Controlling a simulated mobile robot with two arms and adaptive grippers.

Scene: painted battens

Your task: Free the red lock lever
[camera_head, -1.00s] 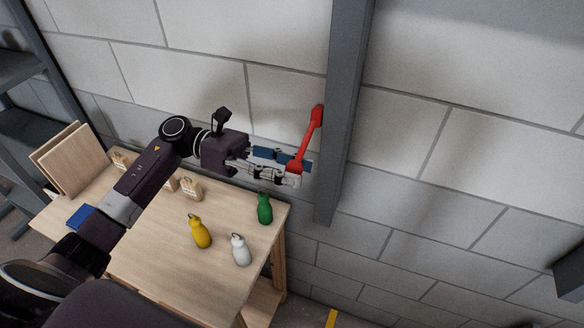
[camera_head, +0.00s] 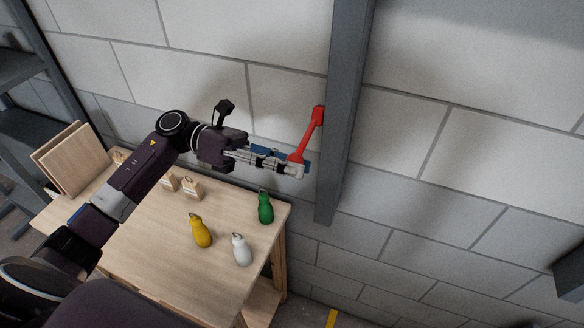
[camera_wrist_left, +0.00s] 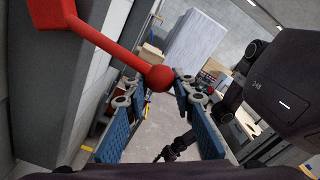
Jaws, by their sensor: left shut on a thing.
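The red lock lever (camera_head: 308,136) is mounted at its upper end on the grey post, and its arm slants down and left to the ball knob. My left gripper (camera_head: 297,168) is at the lower end of the lever, shut on the knob. In the left wrist view the red ball knob (camera_wrist_left: 159,78) sits between the two blue-padded fingers (camera_wrist_left: 157,88), near their tips. The knob is partly hidden by the fingers in the head view. What seems to be my right gripper (camera_wrist_left: 168,153) shows small and dark in the left wrist view; its fingers are unclear.
The grey post (camera_head: 344,110) stands against the block wall just right of the lever.

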